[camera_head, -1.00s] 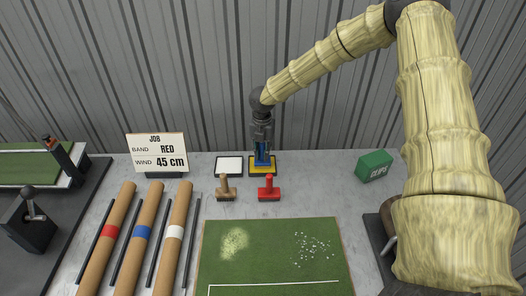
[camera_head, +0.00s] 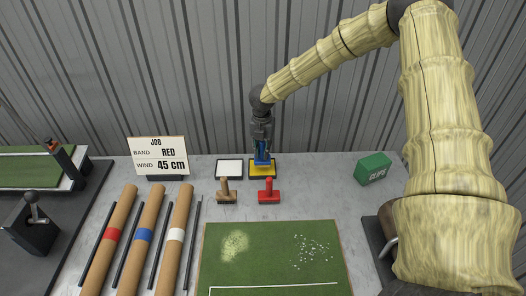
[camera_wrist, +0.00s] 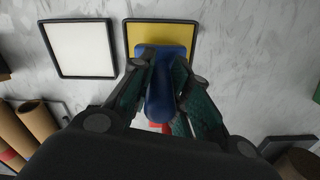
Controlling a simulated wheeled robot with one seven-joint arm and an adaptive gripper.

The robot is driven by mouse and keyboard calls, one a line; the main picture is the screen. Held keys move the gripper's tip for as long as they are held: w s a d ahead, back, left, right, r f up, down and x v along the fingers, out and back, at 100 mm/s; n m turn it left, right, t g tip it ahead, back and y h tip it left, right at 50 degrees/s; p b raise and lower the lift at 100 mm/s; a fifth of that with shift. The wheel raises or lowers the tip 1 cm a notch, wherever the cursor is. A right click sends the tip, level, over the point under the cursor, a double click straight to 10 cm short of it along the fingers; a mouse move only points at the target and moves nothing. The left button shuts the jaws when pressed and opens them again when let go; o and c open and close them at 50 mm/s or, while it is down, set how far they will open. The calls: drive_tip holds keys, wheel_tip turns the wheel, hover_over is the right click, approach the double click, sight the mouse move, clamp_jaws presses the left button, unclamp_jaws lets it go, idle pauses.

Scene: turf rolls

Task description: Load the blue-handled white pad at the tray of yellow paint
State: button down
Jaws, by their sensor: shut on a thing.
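My gripper (camera_head: 262,145) is shut on the blue handle (camera_wrist: 160,97) of a pad and points down at the back of the table. The pad's blue block (camera_head: 262,162) is over the tray of yellow paint (camera_head: 262,175), which has a black rim. The tray also shows in the wrist view (camera_wrist: 188,34), partly covered by the block. The pad's underside is hidden, so its colour cannot be told. Whether it touches the paint or hangs just above it is also unclear.
A tray of white paint (camera_head: 229,168) stands left of the yellow one. A brown-handled stamp (camera_head: 226,190) and a red-handled one (camera_head: 268,190) stand in front. A green box (camera_head: 374,168) stands right; rolls (camera_head: 146,235) lie left.

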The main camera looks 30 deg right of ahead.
drive_tip(key=shift+r+p, duration=1.3)
drive_tip(key=shift+r, duration=1)
